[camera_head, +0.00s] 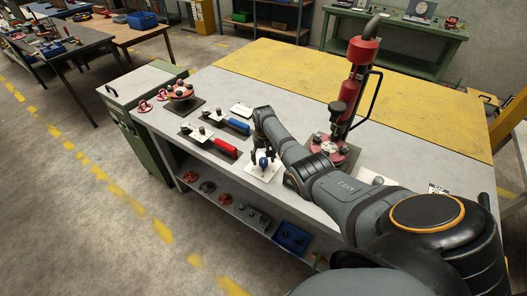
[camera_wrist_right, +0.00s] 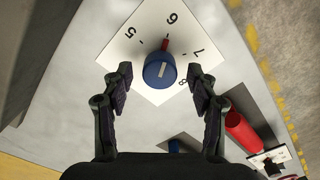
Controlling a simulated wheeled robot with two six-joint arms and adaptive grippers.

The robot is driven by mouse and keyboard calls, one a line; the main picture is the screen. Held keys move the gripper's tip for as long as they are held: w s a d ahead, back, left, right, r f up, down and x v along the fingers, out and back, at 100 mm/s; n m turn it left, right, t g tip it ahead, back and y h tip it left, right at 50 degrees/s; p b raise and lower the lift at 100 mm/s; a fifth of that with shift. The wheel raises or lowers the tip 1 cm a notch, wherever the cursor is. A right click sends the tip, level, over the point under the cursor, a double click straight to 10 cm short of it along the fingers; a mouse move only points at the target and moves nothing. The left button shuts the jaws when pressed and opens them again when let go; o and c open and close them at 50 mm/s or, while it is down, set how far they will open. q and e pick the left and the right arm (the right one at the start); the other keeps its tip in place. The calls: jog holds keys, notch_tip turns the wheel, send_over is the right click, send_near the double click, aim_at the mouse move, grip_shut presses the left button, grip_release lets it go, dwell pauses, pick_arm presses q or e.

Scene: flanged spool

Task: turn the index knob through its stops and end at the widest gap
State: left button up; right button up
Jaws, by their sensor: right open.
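The index knob (camera_wrist_right: 160,72) is a round blue knob with a white line on its top, set on a white square plate (camera_wrist_right: 146,48) with the digits 5, 6, 7 and 8. A red pointer (camera_wrist_right: 165,45) at its edge points toward the 6. In the head view the knob (camera_head: 263,162) stands near the table's front edge, below my right gripper (camera_head: 264,155). In the right wrist view my right gripper (camera_wrist_right: 161,80) is open, one finger on each side of the knob, with clear space between fingers and knob. My left gripper is not in view.
A tall red device (camera_head: 348,98) stands right of my arm. The yellow rear part of the table (camera_head: 290,70) is mostly clear.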

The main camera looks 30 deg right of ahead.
aim_at(263, 161)
notch_tip(263, 161, up, 11)
dwell(0.6)
